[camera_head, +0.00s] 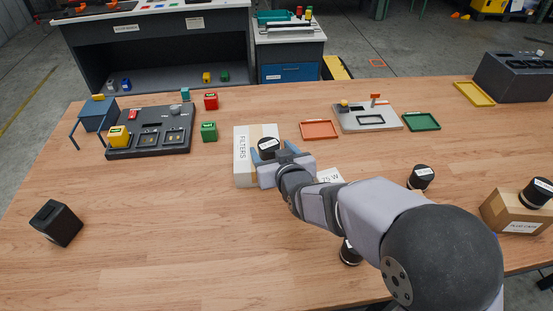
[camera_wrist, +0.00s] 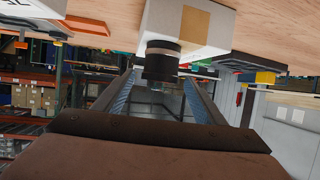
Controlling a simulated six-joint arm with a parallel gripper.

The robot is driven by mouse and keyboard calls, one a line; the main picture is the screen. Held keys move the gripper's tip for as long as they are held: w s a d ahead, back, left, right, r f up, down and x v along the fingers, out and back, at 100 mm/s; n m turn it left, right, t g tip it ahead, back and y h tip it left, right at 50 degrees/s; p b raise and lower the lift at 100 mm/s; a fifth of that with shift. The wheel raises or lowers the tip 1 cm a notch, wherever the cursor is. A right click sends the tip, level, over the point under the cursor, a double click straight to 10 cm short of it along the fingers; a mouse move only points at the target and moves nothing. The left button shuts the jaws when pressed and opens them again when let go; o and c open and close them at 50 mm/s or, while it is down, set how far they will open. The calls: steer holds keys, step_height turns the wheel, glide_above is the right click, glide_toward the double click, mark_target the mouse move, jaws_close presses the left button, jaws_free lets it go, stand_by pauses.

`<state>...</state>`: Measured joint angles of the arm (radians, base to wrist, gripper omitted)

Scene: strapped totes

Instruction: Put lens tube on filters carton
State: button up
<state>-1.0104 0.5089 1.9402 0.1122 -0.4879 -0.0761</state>
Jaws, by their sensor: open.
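The filters carton (camera_head: 242,172) is a white box with brown tape and a FILTERS label, near the middle of the table. A black cylinder with a white top label, seemingly the lens tube (camera_head: 268,145), stands on its top. In the wrist view, which is upside down, the tube (camera_wrist: 161,65) has a pale ring and its end meets the carton (camera_wrist: 205,25). My gripper (camera_head: 268,153) is open, with its fingers on either side of the tube. The wrist view shows gaps between the tube and both fingers (camera_wrist: 160,82).
Similar black cylinders stand at right (camera_head: 420,178), near the front (camera_head: 349,254) and on a brown carton (camera_head: 512,212). A flat label reading 75 W (camera_head: 330,175) is partly hidden by my arm. Behind are an orange tray (camera_head: 319,130) and a grey fixture (camera_head: 368,120). The left front table is mostly clear.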

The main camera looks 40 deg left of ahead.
steer(key=shift+b+v, duration=0.3)
steer(key=shift+v, duration=1.85)
steer(key=shift+w, duration=0.1)
